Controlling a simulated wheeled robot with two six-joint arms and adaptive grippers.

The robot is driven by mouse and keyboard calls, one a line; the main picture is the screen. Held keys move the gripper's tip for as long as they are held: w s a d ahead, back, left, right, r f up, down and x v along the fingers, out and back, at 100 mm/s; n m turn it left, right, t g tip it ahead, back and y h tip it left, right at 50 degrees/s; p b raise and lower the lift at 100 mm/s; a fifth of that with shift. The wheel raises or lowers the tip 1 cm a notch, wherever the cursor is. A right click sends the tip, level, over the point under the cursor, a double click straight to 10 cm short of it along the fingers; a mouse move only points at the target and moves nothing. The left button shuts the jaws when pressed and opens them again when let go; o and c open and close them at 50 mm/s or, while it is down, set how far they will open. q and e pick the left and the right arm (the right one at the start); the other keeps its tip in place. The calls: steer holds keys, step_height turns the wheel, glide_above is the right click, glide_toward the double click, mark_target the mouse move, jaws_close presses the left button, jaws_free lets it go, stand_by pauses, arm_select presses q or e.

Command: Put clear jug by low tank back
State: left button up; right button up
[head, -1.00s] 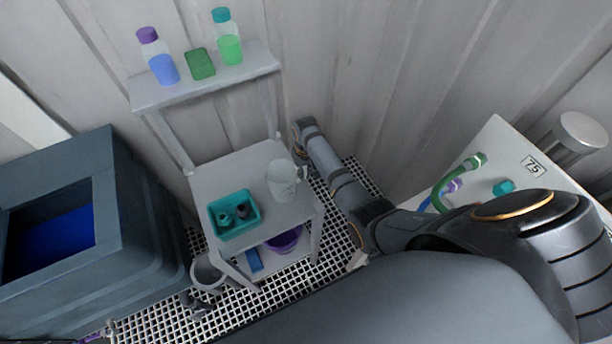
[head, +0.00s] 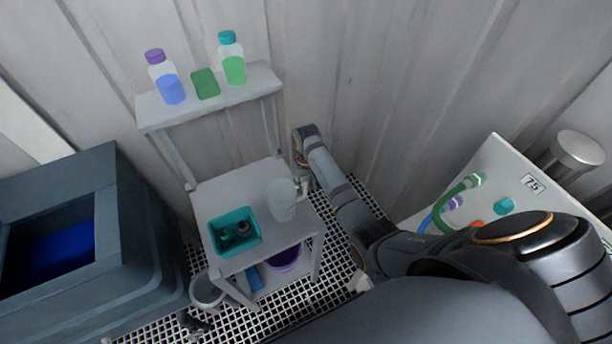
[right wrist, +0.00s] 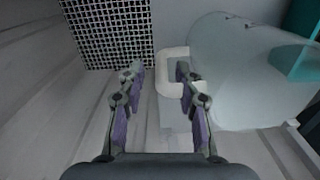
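The clear jug (head: 280,203) stands upright on the lower deck of a grey stand (head: 240,178). In the right wrist view the jug (right wrist: 245,70) fills the upper right, its pale handle (right wrist: 161,75) facing my gripper. My right gripper (right wrist: 158,76) is open, with the handle's outer bar between its fingertips; I see no clear contact. In the head view my right gripper (head: 304,187) is small, just right of the jug. A large grey-blue tank (head: 140,215) with blue inside stands at the left.
A teal bin (head: 252,250) with dark items sits close beside the jug. The upper shelf holds a blue-filled bottle (head: 168,88), a green block (head: 205,83) and a green-filled bottle (head: 233,70). The corrugated wall (head: 360,90) is close behind.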

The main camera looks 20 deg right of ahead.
step_height(320, 180, up, 8)
steer(key=shift+b, duration=0.3)
